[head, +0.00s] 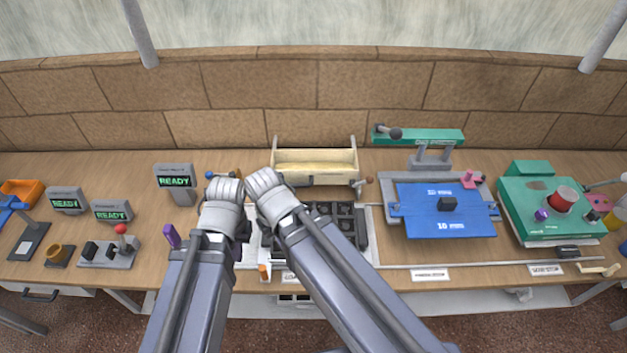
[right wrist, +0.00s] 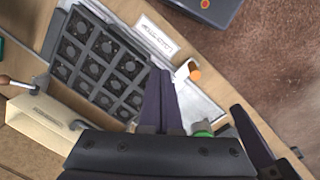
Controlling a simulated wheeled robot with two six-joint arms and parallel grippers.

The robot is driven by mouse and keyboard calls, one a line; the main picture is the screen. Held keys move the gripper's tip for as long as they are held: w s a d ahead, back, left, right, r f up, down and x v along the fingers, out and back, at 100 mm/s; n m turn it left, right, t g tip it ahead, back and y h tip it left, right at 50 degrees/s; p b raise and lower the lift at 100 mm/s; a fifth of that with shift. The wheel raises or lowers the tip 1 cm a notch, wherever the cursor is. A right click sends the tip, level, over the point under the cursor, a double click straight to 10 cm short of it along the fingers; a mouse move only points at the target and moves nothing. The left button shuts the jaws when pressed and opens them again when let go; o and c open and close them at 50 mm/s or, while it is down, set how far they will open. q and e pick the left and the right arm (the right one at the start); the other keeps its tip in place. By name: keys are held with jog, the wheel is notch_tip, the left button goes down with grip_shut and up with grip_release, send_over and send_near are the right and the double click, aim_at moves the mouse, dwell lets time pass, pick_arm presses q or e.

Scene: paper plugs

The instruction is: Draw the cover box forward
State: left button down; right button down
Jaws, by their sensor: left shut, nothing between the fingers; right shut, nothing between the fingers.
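The cover box (head: 315,167), a long cream open-topped box, stands at the back middle of the bench against the brick wall. One end of a cream box-like part (right wrist: 48,128) shows at the lower left in the right wrist view. My left gripper (head: 224,190) is shut and empty, in front and to the left of the box. My right gripper (head: 268,184) is beside it, shut and empty, just in front of the box's left end. Neither touches the box visibly.
A black compartment tray (head: 360,238) lies in front of the box, partly under my right arm. A green press with a blue plate (head: 425,215) stands to the right. A grey READY display (head: 175,182) stands to the left. An orange-tipped peg (right wrist: 194,72) is near the tray.

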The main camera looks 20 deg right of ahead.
aim_at(299, 184)
jog(key=c, duration=1.5)
grip_release()
jog(key=o, duration=0.6)
jog(key=w+n, duration=0.1)
jog(key=w, duration=0.2)
jog(key=w+d+n, duration=0.1)
jog(key=w+n, duration=0.1)
jog(key=w, duration=0.2)
jog(key=w+d+n, duration=0.1)
jog(key=w, duration=0.2)
jog(key=shift+w+d+r+n+t+p, duration=0.25)
jog(key=shift+w+r+n+t+p, duration=0.05)
jog(key=shift+w+t, duration=0.1)
jog(key=shift+o, duration=0.4)
jog(key=w+d+n+t, duration=0.1)
jog(key=w+d+n, duration=0.5)
jog(key=w, duration=0.5)
jog(key=shift+w+d+r+t+y, duration=0.3)
jog(key=shift+d+r, duration=0.1)
jog(key=f+b, duration=0.2)
jog(key=w+f+b, duration=0.1)
jog(key=f+b, duration=0.1)
jog(key=f, duration=0.1)
jog(key=f+b, duration=0.2)
jog(key=b, duration=0.1)
jog(key=shift+w+d+f, duration=0.15)
jog(key=shift+w+f, duration=0.05)
jog(key=shift+f, duration=0.15)
jog(key=shift+c, duration=0.3)
grip_shut()
